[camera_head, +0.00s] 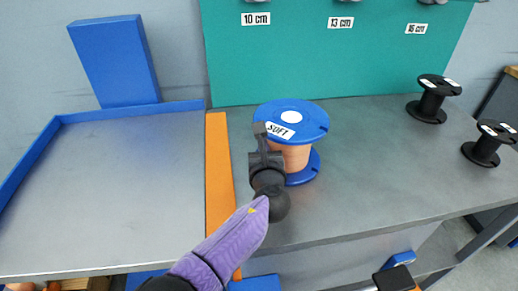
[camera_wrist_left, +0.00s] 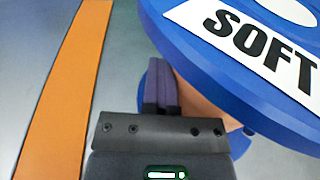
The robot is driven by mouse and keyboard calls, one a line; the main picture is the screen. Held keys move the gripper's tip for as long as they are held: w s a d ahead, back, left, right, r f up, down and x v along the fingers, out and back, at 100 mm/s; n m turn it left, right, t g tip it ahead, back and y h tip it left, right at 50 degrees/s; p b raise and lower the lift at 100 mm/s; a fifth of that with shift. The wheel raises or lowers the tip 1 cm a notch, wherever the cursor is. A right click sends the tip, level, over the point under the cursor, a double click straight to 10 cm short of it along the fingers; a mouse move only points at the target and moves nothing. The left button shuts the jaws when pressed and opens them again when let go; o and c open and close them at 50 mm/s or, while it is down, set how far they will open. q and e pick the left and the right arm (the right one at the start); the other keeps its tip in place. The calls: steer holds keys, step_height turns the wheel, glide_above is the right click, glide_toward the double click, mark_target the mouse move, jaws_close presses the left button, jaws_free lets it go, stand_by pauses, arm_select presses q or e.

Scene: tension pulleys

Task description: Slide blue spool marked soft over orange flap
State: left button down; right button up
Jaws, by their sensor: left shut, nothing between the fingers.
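The blue spool (camera_head: 305,112) marked SOFT stands upright on the grey table, with an orange-tan core between two blue flanges. In the left wrist view its top flange (camera_wrist_left: 225,62) fills the upper right. The orange flap (camera_head: 218,170) is a long strip lying left of the spool; it also shows at the left of the left wrist view (camera_wrist_left: 68,90). My left gripper (camera_head: 262,132) is shut and empty at the spool's left front side. My right gripper is not in view.
A grey tray surface (camera_head: 110,180) with a blue rim lies left of the flap, with a blue block (camera_head: 115,60) behind it. Two black spools (camera_head: 431,100) (camera_head: 487,145) stand at the right. A green board (camera_head: 300,60) with length labels stands behind.

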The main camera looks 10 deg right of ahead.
arm_select(q)
steer(key=shift+d, duration=0.3)
steer(key=shift+a+r, duration=0.1)
steer(key=shift+a, duration=0.05)
steer(key=a+p, duration=0.3)
steer(key=shift+a, duration=0.6)
